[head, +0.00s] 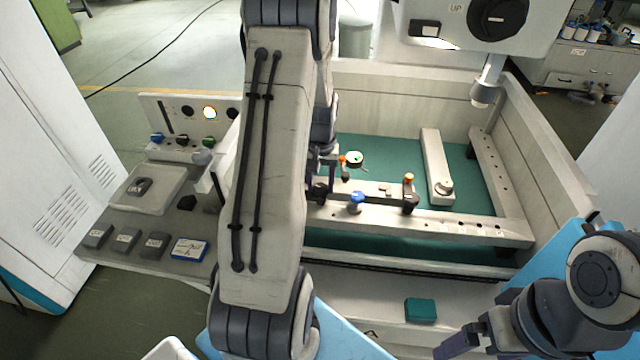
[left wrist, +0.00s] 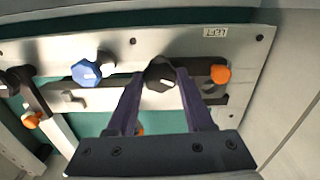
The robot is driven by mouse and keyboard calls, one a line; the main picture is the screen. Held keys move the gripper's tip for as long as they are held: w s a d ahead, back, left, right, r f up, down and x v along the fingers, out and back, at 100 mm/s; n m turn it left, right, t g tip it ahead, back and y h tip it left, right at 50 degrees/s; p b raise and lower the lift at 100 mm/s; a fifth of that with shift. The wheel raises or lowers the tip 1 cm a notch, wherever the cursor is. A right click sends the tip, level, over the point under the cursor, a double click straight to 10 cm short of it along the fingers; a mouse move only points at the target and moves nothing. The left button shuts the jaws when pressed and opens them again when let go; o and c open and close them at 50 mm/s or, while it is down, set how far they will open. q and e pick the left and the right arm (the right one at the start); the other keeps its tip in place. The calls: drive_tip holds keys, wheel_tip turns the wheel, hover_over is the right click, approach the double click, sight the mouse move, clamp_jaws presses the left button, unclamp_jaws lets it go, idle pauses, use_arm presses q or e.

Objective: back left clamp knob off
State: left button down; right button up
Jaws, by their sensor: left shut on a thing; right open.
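My left gripper (left wrist: 160,84) is shut on a black clamp knob (left wrist: 160,73) at a pale slotted rail (left wrist: 198,50). A blue knob (left wrist: 87,72) stands beside it on the same rail; it also shows in the head view (head: 357,201). An orange-tipped part (left wrist: 220,74) sits on the other side of the held knob. In the head view my left arm hides most of the left gripper (head: 322,178) and the rail's left end. I cannot tell whether the knob is free of its stud. My right gripper (head: 462,345) is open, low at the front right.
Another black knob (head: 410,203) with an orange top stands further right on the rail. A pale bar (head: 436,165) crosses the green tank floor (head: 385,150). Tank walls (head: 550,150) enclose it. A green block (head: 420,309) lies on the front ledge. A control panel (head: 187,120) stands left.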

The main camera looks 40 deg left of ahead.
sight(320, 188)
use_arm(q)
drive_tip(key=shift+r+n, duration=0.1)
drive_tip(key=shift+n, duration=1.8)
drive_tip(key=shift+c, duration=1.4)
unclamp_jaws()
drive_tip(key=shift+r+b, duration=0.3)
drive_tip(key=shift+r, duration=0.1)
wheel_tip(320, 188, up, 10)
drive_tip(key=b, duration=0.2)
drive_tip(key=shift+f, duration=0.2)
